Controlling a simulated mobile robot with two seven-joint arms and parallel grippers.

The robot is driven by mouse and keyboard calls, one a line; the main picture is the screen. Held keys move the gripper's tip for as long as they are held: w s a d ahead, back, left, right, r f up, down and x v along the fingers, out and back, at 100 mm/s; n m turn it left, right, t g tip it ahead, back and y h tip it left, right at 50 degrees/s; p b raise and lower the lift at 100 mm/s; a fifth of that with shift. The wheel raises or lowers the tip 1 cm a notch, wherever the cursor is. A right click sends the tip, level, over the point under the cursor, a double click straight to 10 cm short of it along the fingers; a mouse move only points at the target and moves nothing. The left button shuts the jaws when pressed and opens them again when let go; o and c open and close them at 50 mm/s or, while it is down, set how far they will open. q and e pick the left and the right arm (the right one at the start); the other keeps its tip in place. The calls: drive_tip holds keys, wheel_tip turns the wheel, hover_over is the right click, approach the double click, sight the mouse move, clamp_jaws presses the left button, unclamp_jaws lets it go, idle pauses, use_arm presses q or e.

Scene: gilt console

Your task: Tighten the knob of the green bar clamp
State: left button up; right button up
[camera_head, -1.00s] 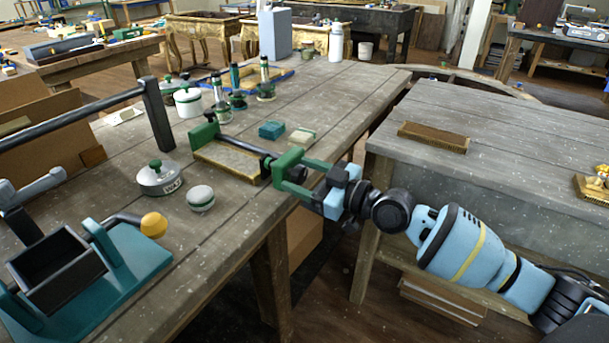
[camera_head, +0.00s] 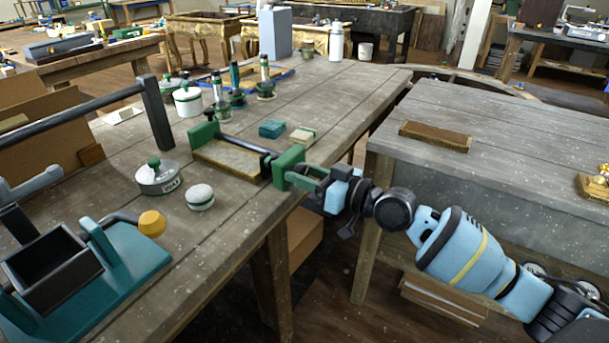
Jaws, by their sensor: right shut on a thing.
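The green bar clamp (camera_head: 288,160) lies on the wooden workbench, near its right edge. It has a green jaw at each end and a dark bar (camera_head: 240,146) between them. A tan board (camera_head: 229,160) lies between the jaws. My right gripper (camera_head: 297,178) reaches in from the right with its green fingers against the near jaw's outer side. It is shut on the clamp's knob, which the fingers and jaw hide. My left gripper is not in view.
A round lidded tin (camera_head: 157,178) and a white-topped round pot (camera_head: 200,197) stand left of the clamp. A teal block (camera_head: 272,129) and a small pale block (camera_head: 302,136) lie behind it. A brush (camera_head: 433,137) lies on the right table. A gap separates the tables.

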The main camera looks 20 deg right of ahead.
drive_tip(key=o, duration=1)
drive_tip(key=b+v, duration=0.1)
drive_tip(key=v, duration=0.7)
